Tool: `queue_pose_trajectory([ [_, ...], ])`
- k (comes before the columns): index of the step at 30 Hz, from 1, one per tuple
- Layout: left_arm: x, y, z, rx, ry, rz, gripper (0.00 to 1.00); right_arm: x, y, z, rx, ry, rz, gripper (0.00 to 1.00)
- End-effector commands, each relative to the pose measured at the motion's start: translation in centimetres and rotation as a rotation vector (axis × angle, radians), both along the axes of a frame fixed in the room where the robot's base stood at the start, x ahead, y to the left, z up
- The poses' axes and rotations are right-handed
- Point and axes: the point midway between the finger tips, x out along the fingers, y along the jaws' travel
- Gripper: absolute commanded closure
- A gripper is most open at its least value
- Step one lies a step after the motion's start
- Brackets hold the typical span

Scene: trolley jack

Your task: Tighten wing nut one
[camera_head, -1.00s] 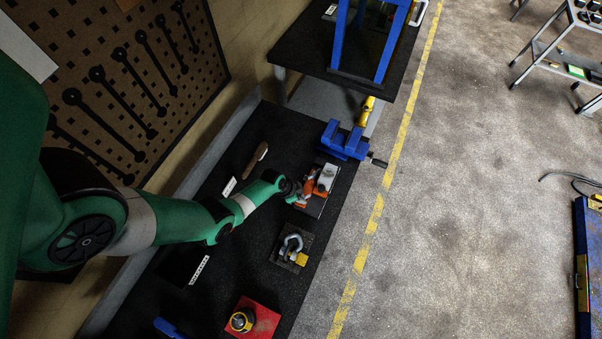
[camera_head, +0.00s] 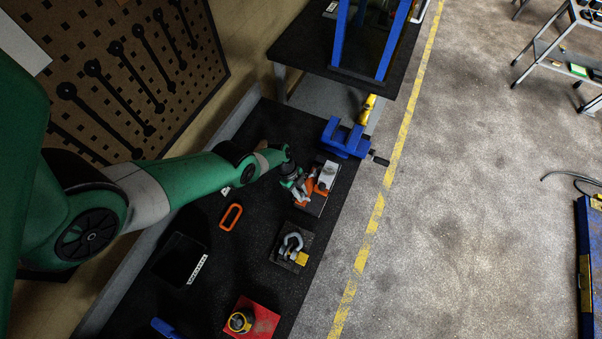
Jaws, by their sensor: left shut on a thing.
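A small fixture with orange parts (camera_head: 311,190) and a light grey block (camera_head: 327,174) sits on a plate near the right edge of the black bench. My left gripper (camera_head: 303,194) reaches down at the left side of the orange part. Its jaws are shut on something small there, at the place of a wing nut. The nut itself is too small and too covered to make out. My right gripper is not in view.
A blue vise (camera_head: 345,138) stands just beyond the fixture. A grey shackle (camera_head: 291,244) on a dark plate, an orange loop (camera_head: 231,217) and a red plate (camera_head: 262,322) with a yellow-and-black part lie nearer. Bare bench lies left of the shackle.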

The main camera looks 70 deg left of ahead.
Motion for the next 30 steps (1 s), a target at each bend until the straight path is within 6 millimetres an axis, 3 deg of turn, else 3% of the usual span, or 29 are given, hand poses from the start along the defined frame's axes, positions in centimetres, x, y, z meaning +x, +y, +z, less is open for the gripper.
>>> queue_pose_trajectory([
  [12,0.1,0.0,-0.1,0.008,-0.004,-0.204,1.00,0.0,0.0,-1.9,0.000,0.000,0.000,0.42],
  [28,0.0,-0.1,0.0,0.008,-0.004,-0.233,1.00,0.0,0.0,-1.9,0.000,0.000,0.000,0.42],
  [29,0.0,-0.1,0.0,0.007,-0.004,-0.232,0.71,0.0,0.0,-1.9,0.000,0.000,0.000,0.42],
  [30,0.0,-0.1,0.0,0.007,-0.004,-0.232,0.64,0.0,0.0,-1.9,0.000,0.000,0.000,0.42],
])
